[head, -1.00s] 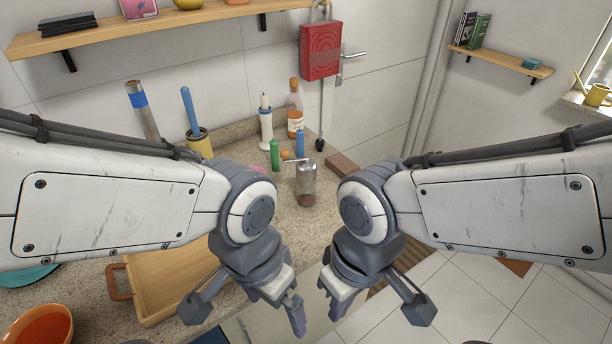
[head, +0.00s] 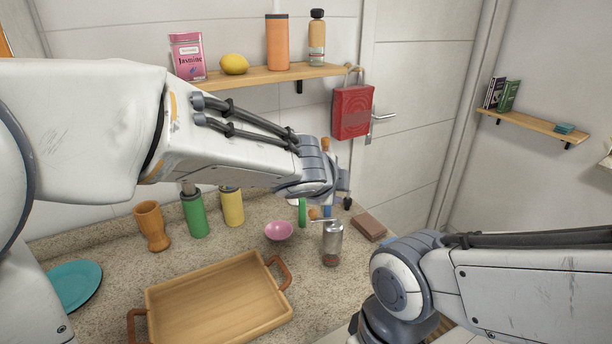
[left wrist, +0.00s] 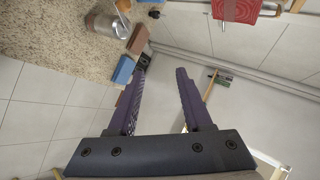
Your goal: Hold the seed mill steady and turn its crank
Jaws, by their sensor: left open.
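The seed mill (head: 332,245) is a small grey cylinder with a dark reddish lower part. It stands upright on the speckled counter in the head view. Its crank arm reaches left from the top, with an orange knob (head: 313,213) near it. In the left wrist view the mill (left wrist: 103,25) is at the upper left, beyond the fingers. My left gripper (left wrist: 161,72) is open and empty, its two purple fingers apart. In the head view the left hand is behind and above the mill, its fingers mostly hidden. My right arm is at the lower right; its fingers are outside the picture.
A wooden tray (head: 160,296) and a pink bowl (head: 278,231) are left of the mill. A brown block (head: 369,227) lies right of it. A green bottle (head: 195,215) and a wooden cup (head: 151,226) stand near the wall. A red pad (head: 352,112) hangs behind.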

